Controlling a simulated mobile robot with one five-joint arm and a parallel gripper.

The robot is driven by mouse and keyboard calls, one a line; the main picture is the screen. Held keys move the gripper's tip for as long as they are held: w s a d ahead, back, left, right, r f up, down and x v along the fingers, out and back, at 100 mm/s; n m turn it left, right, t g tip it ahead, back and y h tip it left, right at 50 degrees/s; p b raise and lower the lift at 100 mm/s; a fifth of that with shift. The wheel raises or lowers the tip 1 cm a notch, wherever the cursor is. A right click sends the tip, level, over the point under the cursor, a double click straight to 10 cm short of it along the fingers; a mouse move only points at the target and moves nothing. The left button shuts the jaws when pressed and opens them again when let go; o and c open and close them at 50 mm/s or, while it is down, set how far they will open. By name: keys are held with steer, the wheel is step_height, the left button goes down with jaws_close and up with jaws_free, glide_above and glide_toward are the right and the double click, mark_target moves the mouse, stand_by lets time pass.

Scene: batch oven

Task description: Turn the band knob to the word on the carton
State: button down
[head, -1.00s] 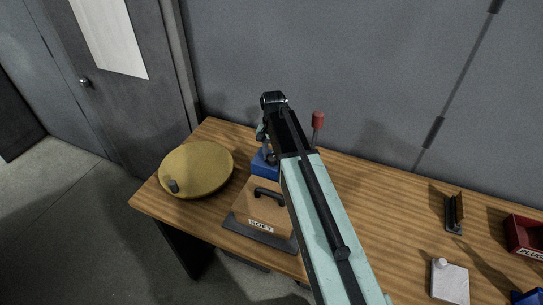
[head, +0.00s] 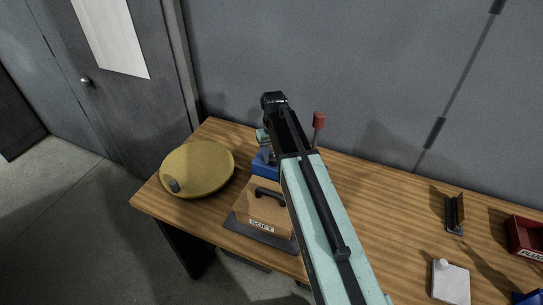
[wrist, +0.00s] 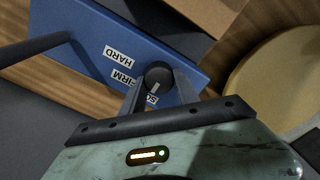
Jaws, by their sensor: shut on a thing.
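A brown carton (head: 268,208) with a black handle bears a label reading SOFT and sits on a dark slab on the table. Behind it is a blue box (head: 264,163), partly hidden by my arm. In the wrist view the blue box (wrist: 185,50) carries labels HARD, FIRM and one starting SO, partly covered. Its round dark band knob (wrist: 157,74) has a white pointer line directed down toward the SO label. My gripper (wrist: 158,90) is shut on the knob, one finger at each side. In the head view the fingers are mostly hidden.
A round tan tray-like disc (head: 197,168) with a small dark peg lies left on the wooden table (head: 375,215). A red-topped lever (head: 319,121) stands just right of my arm. A black bracket (head: 454,214), a white block (head: 450,282) and a red bin (head: 524,234) are at right.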

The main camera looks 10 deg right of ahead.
mark_target(273, 156)
stand_by(0.4)
steer(key=c, duration=0.9)
jaws_free()
step_height(273, 156, up, 8)
steer(key=p, duration=0.8)
steer(key=shift+f, duration=0.1)
steer(key=shift+a, duration=0.1)
